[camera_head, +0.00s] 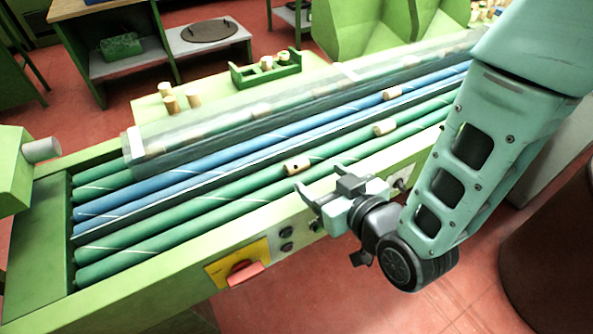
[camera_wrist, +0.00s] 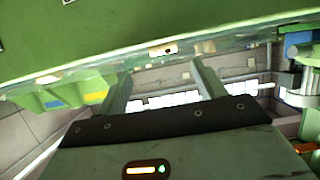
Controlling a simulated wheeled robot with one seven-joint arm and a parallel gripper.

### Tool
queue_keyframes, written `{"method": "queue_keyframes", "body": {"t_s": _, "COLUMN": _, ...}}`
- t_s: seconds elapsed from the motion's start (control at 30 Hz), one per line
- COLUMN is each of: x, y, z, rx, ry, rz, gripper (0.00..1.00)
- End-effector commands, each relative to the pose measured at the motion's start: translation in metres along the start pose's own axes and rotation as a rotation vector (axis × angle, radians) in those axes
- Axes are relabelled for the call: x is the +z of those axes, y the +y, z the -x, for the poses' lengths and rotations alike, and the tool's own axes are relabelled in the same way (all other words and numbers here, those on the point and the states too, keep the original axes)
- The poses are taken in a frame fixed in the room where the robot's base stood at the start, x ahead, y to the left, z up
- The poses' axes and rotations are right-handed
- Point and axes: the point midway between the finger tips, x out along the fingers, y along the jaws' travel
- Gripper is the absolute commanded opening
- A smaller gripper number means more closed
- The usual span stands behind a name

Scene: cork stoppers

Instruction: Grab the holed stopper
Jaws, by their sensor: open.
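The holed stopper (camera_head: 297,166) is a pale cork with a dark hole, lying on the green rollers (camera_head: 200,197) near the front of the conveyor. In the wrist view the stopper with a dark spot (camera_wrist: 164,50) shows ahead of the fingertips, roughly between their lines. My gripper (camera_head: 316,178) is open and empty, at the conveyor's front side, just right of and nearer than the stopper, and apart from it. Both fingers also show in the wrist view (camera_wrist: 159,72). Two plain stoppers lie farther right, one on the green rollers (camera_head: 384,127) and one on the blue rollers (camera_head: 392,92).
A clear cover (camera_head: 240,117) spans the back rollers, with stoppers under it. The green front rail (camera_head: 170,272) carries knobs and a red handle (camera_head: 245,273) on a yellow plate. Several stoppers (camera_head: 171,104) and a green rack (camera_head: 266,73) stand behind. A dark barrel (camera_head: 550,245) is at lower right.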

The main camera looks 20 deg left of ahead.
Motion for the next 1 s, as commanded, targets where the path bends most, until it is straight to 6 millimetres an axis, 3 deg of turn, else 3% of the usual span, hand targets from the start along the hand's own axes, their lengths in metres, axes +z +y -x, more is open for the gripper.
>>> {"method": "queue_keyframes", "body": {"t_s": 0.1, "x": -0.003, "y": 0.0, "z": -0.018, "rx": 0.0, "ry": 0.0, "rz": 0.0, "gripper": 0.69}}
{"method": "queue_keyframes", "body": {"t_s": 0.37, "x": -0.002, "y": -0.002, "z": -0.036, "rx": -0.001, "ry": 0.0, "rz": 0.001, "gripper": 0.69}}
{"method": "queue_keyframes", "body": {"t_s": 0.7, "x": 0.0, "y": -0.006, "z": -0.08, "rx": 0.0, "ry": 0.0, "rz": 0.001, "gripper": 0.69}}
{"method": "queue_keyframes", "body": {"t_s": 0.97, "x": 0.001, "y": -0.006, "z": -0.083, "rx": 0.0, "ry": 0.0, "rz": 0.001, "gripper": 0.69}}
{"method": "queue_keyframes", "body": {"t_s": 1.0, "x": 0.001, "y": -0.006, "z": -0.083, "rx": 0.0, "ry": 0.0, "rz": 0.001, "gripper": 0.64}}
